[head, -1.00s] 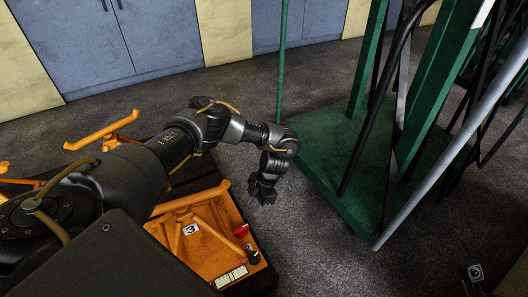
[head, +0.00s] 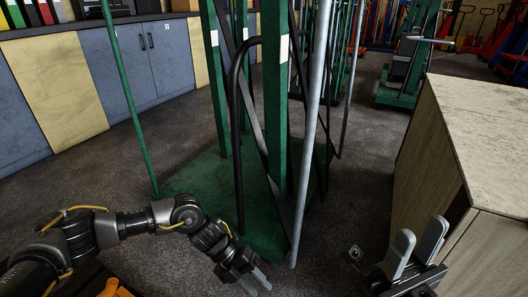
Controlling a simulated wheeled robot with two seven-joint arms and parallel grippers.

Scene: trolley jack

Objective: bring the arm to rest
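My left arm reaches in from the lower left of the head view, bent at the elbow and wrist. Its gripper (head: 257,284) points down and right over the floor. Its two pale fingers are apart, with nothing between them. My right gripper (head: 417,246) is at the lower right, in front of the wooden cabinet. Its two grey fingers point up and are apart and empty. A small piece of orange metal (head: 113,289) shows at the bottom left edge beneath my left arm; the rest is out of view.
A green steel frame on a green base plate (head: 190,180) stands beyond my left gripper, with a slanting grey pole (head: 311,130). A wooden cabinet (head: 470,140) fills the right side. Blue-grey cupboards (head: 165,60) line the back left. Dark floor (head: 355,180) lies clear between frame and cabinet.

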